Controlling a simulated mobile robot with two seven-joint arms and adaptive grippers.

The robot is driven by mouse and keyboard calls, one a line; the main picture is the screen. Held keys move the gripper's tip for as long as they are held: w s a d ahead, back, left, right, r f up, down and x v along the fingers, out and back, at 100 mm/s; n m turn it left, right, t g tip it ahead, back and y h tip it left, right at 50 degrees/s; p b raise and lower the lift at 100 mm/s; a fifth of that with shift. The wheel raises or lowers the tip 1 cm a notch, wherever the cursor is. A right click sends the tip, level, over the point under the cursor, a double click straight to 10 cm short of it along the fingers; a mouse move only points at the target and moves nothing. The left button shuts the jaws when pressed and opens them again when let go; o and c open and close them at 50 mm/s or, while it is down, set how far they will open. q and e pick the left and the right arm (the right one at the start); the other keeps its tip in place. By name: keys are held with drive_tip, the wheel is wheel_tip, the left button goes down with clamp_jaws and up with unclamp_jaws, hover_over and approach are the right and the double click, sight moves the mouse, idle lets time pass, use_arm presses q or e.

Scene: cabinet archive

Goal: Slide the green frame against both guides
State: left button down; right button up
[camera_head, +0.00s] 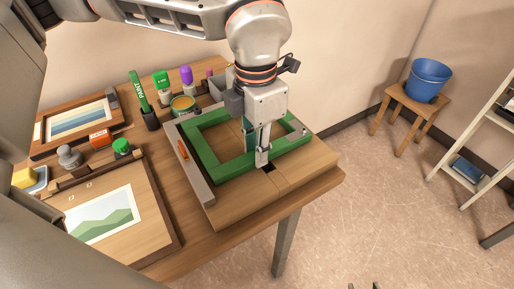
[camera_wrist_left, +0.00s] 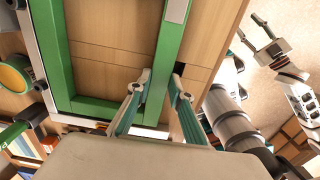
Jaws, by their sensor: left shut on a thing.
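The green frame (camera_head: 208,158) lies flat on a wooden board (camera_head: 290,175), and it fills much of the left wrist view (camera_wrist_left: 58,45). A grey guide (camera_head: 203,190) runs along its left side in the head view. A second pale guide (camera_wrist_left: 33,50) runs along its back side. The frame lies close to both; I cannot tell whether it touches either. My left gripper (camera_head: 262,158) is shut on the frame's right bar, with a finger on each side in the wrist view (camera_wrist_left: 160,90). My right gripper (camera_wrist_left: 265,40) is open and empty, away from the board.
Behind the frame stand a paint tin (camera_head: 183,106), a green paint marker (camera_head: 140,90) and several bottles. A landscape picture (camera_head: 100,215) lies on a board at left. The board's right end is clear. A stool (camera_head: 408,108) with a blue bucket (camera_head: 429,80) stands beyond the table.

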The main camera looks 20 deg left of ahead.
use_arm(q)
drive_tip(key=shift+w+a, duration=0.1)
drive_tip(key=shift+a, duration=0.1)
drive_tip(key=shift+s+a, duration=0.4)
drive_tip(key=shift+s, duration=0.1)
idle(0.5)
drive_tip(key=shift+s+a+f, duration=0.1)
drive_tip(key=shift+f, duration=0.15)
idle(0.9)
drive_tip(key=c, duration=2)
unclamp_jaws()
drive_tip(key=shift+o, duration=1.4)
drive_tip(key=shift+a, duration=0.1)
drive_tip(key=shift+r, duration=0.1)
